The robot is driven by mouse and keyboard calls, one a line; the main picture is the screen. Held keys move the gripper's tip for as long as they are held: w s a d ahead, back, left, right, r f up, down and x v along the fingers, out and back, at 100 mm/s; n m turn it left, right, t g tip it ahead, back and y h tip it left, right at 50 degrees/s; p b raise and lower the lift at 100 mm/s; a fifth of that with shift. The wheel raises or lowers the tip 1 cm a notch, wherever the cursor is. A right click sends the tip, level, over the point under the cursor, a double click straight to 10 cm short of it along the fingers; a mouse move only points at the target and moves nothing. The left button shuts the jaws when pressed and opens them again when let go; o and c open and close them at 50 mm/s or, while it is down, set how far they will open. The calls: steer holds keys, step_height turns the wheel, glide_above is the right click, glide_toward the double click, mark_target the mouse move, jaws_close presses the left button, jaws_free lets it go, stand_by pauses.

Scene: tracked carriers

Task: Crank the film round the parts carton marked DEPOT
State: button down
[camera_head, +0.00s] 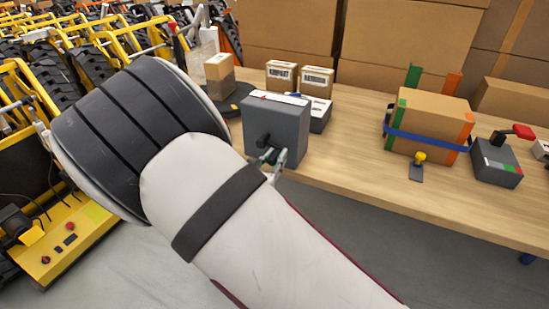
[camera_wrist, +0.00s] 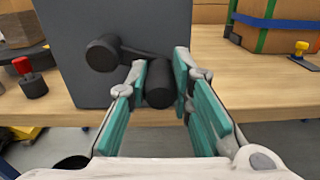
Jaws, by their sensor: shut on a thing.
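A grey crank box (camera_head: 279,122) stands at the front edge of the wooden table; its face also fills the wrist view (camera_wrist: 70,30). Its black crank has a round hub and an arm running right to a black handle (camera_wrist: 158,90). My gripper (camera_head: 270,160) is at this face, its teal-padded fingers (camera_wrist: 158,88) shut on the handle, one on each side. A small brown carton (camera_head: 218,72) stands on a dark round base left of the box, partly hidden by my arm. Two labelled cartons (camera_head: 282,75) (camera_head: 317,82) stand behind the box. I cannot read DEPOT on any carton.
A larger carton (camera_head: 430,115) with a blue band stands between green and orange posts at the right. A yellow-handled stamp (camera_head: 418,167) and a grey box with a red-ended lever (camera_head: 497,162) are near it. Yellow tracked carriers (camera_head: 75,225) crowd the left. Brown boxes (camera_head: 408,35) line the back.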

steer(key=r+n+p, duration=0.2)
steer(key=p, duration=0.1)
steer(key=shift+s+d+n, duration=0.15)
steer(key=shift+n, duration=0.25)
steer(key=shift+r+n+p, duration=0.3)
steer(key=shift+n+p, duration=0.4)
steer(key=shift+n, duration=0.4)
steer(key=c, duration=1.7)
jaws_free()
steer(key=v, duration=1.2)
